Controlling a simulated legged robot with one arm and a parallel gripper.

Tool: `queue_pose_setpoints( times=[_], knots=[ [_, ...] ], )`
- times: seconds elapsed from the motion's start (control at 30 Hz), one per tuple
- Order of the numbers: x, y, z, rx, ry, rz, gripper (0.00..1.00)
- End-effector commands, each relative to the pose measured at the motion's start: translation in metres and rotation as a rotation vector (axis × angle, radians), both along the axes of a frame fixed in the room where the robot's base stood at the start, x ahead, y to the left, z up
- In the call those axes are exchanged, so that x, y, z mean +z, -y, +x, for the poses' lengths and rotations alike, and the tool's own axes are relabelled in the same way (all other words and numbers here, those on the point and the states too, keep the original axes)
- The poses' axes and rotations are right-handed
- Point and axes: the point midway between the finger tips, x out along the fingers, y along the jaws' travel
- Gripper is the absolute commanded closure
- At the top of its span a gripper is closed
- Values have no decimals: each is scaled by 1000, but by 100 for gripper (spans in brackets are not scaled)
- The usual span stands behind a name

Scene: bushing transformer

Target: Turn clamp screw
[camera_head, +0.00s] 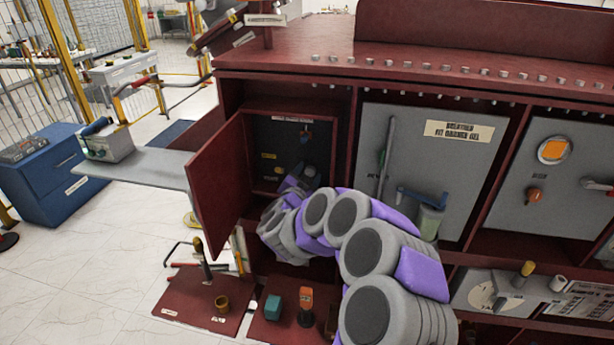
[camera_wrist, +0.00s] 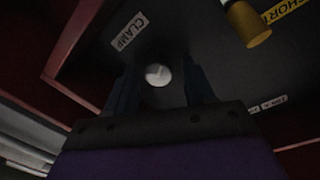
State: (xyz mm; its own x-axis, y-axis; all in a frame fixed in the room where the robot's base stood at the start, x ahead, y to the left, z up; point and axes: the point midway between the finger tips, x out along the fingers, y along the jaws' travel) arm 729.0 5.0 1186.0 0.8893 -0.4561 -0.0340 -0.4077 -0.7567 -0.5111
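The clamp screw (camera_wrist: 158,74) shows in the wrist view as a pale round head on a dark panel, beside a white label reading CLAMP (camera_wrist: 130,32). My gripper (camera_wrist: 160,84) is open, with one dark finger on each side of the screw head and gaps visible between. How deep the fingertips reach relative to the head is hard to tell in the dark. In the head view, my gripper (camera_head: 305,176) is inside the open red cabinet compartment (camera_head: 344,120), in front of the dark panel. The screw itself cannot be made out there.
The red cabinet door (camera_head: 217,182) stands open on the left of my arm. A brass cylinder (camera_wrist: 247,24) by a yellow SHORT label is at upper right in the wrist view. A grey panel (camera_head: 463,150) with a blue handle is right of the compartment. Red trays with small parts lie below.

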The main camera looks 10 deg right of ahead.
Motion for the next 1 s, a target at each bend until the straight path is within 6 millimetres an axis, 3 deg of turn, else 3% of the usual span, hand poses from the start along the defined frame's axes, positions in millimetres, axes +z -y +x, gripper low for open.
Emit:
queue_pose_setpoints(
  times=[0.47, 1.0],
  knots=[
    [0, -5, -10, -1, -3, 0, 41],
    [3, -52, -97, 4, -5, 0, 41]
  ],
)
